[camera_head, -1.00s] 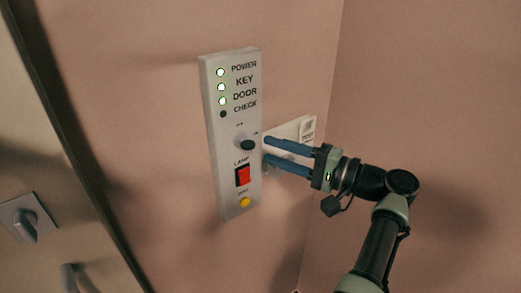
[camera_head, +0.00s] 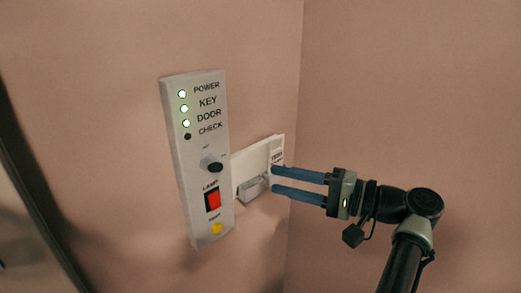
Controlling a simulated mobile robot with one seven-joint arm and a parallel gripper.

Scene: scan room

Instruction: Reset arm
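My gripper (camera_head: 273,179) is at the middle right, its two blue fingers apart and pointing left, with nothing between them. Its fingertips appear in front of the right part of a white plate with a small label (camera_head: 276,153); I cannot tell whether they touch it. My arm comes up from the lower right. A white control panel (camera_head: 187,211) is on the pink wall to the left of the gripper, apart from the fingers. It has a black knob (camera_head: 215,167), a red lamp switch (camera_head: 213,200) and a yellow button (camera_head: 216,228).
The panel's top three lights, by POWER, KEY and DOOR, are lit (camera_head: 184,108); the CHECK light (camera_head: 187,136) is dark. A wall corner runs behind the gripper. A dark vertical edge (camera_head: 40,185) is at the far left.

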